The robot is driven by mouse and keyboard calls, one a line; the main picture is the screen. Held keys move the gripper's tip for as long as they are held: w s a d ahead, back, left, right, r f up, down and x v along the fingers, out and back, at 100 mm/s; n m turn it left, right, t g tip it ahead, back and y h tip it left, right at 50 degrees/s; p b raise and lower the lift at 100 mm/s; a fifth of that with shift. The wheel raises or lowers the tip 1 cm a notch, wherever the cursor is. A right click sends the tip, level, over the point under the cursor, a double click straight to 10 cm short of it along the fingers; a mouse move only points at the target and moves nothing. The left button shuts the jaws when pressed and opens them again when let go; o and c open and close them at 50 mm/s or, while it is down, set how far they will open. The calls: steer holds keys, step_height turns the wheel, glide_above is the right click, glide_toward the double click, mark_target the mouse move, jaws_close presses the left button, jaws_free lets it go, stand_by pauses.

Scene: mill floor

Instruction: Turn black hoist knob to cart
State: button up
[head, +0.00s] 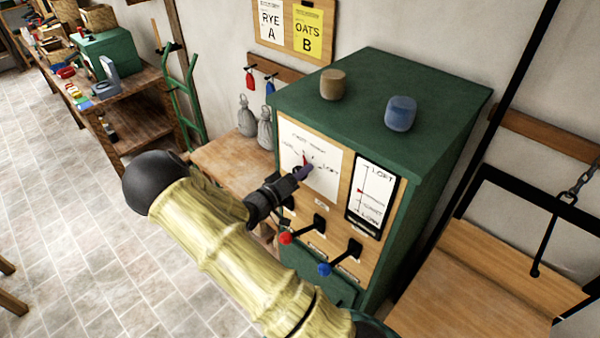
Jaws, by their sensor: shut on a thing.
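My gripper (301,173) reaches the white dial plate (325,187) on the upper left of the green cabinet's front. It is shut at the middle of the plate, where the black hoist knob is mostly hidden behind the fingers. A small red pointer (307,161) shows just above the fingertips. The plate has small lettering around the dial. One word to the right seems to read "LOFT"; the others are too small to read surely.
The green cabinet (440,85) carries a brown and a blue knob on top. Below the dial are a red-tipped lever (286,237) and a blue-tipped lever (325,268), close to my arm. A level gauge (374,195) is to the right. Grey sacks (246,117) stand on the left table.

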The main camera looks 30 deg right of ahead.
steer(key=o, duration=1)
steer(key=shift+c, duration=0.2)
steer(key=b+v, duration=0.6)
steer(key=v, duration=1.1)
steer(key=shift+a, duration=0.2)
